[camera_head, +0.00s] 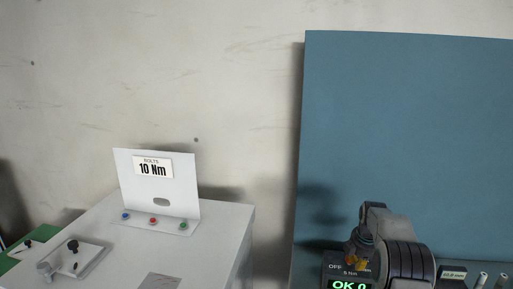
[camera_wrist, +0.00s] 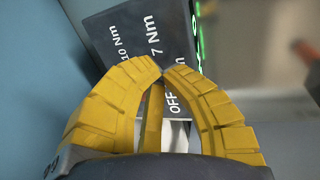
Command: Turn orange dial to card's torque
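The torque device (camera_head: 339,268) is at the lower right of the head view, with "OFF" and "5 Nm" labels and a green "OK 0" display (camera_head: 350,285). My gripper (camera_head: 356,263) is at its labelled face. In the wrist view, the yellow fingers (camera_wrist: 164,70) cover the middle of the dark label face (camera_wrist: 138,38), with tips almost together. "10 Nm", "7 Nm" and "OFF" show around them. A yellow-orange bar (camera_wrist: 152,115) lies between the fingers; I cannot tell whether it is the dial.
A blue panel (camera_head: 410,130) stands behind the device. A grey cabinet (camera_head: 215,225) on the left bears the card plate, with small coloured buttons (camera_head: 153,221) at its foot. A labelled block (camera_head: 453,275) and pale pegs are at the far right.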

